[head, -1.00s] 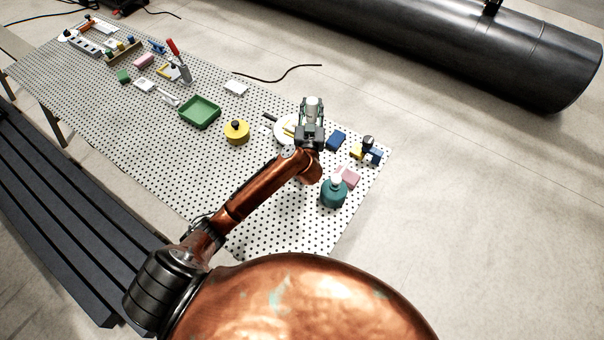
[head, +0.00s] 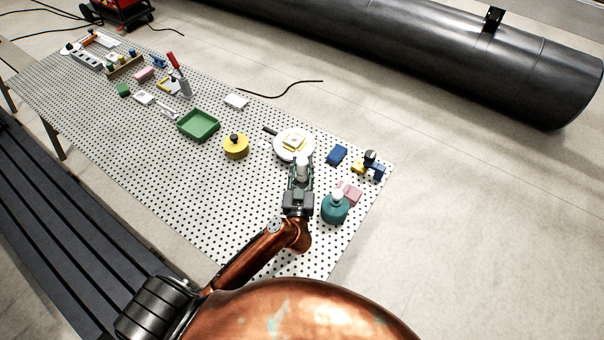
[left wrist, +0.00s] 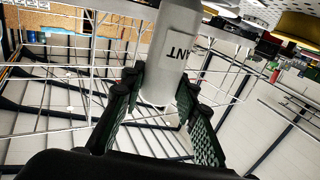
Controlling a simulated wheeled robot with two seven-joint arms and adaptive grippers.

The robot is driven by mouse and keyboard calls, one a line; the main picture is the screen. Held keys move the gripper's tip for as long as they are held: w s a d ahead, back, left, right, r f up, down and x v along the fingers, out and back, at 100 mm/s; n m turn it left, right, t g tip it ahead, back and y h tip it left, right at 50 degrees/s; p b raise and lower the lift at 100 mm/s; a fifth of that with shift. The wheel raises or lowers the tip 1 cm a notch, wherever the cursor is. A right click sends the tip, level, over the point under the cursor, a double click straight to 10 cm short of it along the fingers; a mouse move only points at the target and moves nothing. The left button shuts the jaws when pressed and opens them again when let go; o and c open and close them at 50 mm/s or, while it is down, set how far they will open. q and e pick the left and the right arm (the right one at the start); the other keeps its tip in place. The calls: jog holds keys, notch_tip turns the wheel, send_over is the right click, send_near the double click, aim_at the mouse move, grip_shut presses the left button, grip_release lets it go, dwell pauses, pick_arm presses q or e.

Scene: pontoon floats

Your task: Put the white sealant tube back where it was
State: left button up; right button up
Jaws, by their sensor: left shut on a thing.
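The white sealant tube (head: 302,167) is in my left gripper (head: 299,178), near the right end of the perforated table. The gripper is shut on it. In the left wrist view the tube (left wrist: 172,48) is a pale cylinder with dark letters, "NT" legible, between the two green-padded fingers (left wrist: 158,100). In the head view it stands roughly upright just in front of a round white dish. I cannot tell whether the tube's base touches the table. My right gripper is not in view.
The round white dish (head: 281,152) holds a yellowish item. A teal bottle (head: 335,209) and pink block (head: 352,190) stand close right of the gripper. A blue block (head: 337,154), yellow tin (head: 236,149) and green tray (head: 188,129) are nearby. The table's (head: 215,205) front middle is clear.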

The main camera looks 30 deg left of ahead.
aim_at(302, 175)
pick_arm(q)
jog(key=f, duration=0.1)
jog(key=f+b, duration=0.2)
jog(key=f, duration=0.1)
jog(key=shift+s, duration=0.25)
jog(key=shift+r, duration=0.2)
jog(key=o, duration=0.8)
jog(key=shift+f, duration=0.1)
jog(key=o, duration=0.3)
jog(key=shift+o, duration=0.2)
jog(key=shift+d, duration=0.1)
jog(key=p+v, duration=0.1)
jog(key=v, duration=1.1)
jog(key=shift+p, duration=0.3)
